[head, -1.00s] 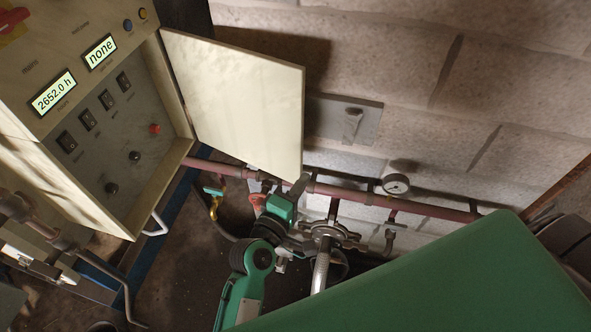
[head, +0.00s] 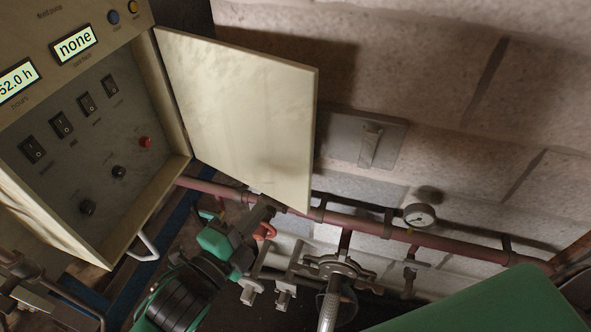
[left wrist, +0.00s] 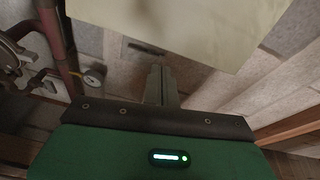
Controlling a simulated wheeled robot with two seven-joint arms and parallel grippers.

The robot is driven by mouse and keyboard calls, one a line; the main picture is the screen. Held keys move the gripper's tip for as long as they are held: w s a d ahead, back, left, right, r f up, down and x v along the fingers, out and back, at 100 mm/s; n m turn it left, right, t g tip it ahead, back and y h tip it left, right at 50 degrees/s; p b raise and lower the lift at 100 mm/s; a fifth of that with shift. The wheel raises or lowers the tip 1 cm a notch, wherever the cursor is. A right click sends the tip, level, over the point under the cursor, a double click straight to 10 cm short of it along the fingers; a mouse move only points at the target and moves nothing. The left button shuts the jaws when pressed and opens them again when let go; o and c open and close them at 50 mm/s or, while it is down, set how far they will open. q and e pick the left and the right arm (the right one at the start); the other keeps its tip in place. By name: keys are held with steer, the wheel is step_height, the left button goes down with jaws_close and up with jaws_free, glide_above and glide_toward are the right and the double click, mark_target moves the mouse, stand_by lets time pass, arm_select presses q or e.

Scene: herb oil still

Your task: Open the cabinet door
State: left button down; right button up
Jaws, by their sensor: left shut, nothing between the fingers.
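The cabinet (head: 108,242) at the left of the head view has its cream door (head: 238,115) standing wide open, swung out to the right. The door also fills the top of the left wrist view (left wrist: 190,25). The inside panel (head: 75,150) with switches and knobs is exposed. My left gripper (head: 268,207) is shut and empty at the door's lower edge. In the left wrist view its closed fingers (left wrist: 158,80) point toward the door's edge. I cannot tell whether they touch the door. My right gripper is not in view.
A reddish pipe (head: 365,226) with a gauge (head: 419,215) runs along the block wall below the door. A grey wall plate (head: 345,145) with a handle is right of the door. A valve (head: 338,268) and fittings crowd the space below the pipe.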

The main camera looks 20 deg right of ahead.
arm_select(q)
steer(key=m, duration=0.2)
steer(key=p, duration=0.3)
glide_toward(300, 159)
steer(key=x, duration=0.5)
steer(key=shift+w+d, duration=0.2)
steer(key=shift+d, duration=0.1)
steer(key=shift+w+d, duration=0.35)
steer(key=shift+d, duration=0.05)
steer(key=shift+f, duration=0.1)
steer(key=shift+w+d, duration=0.1)
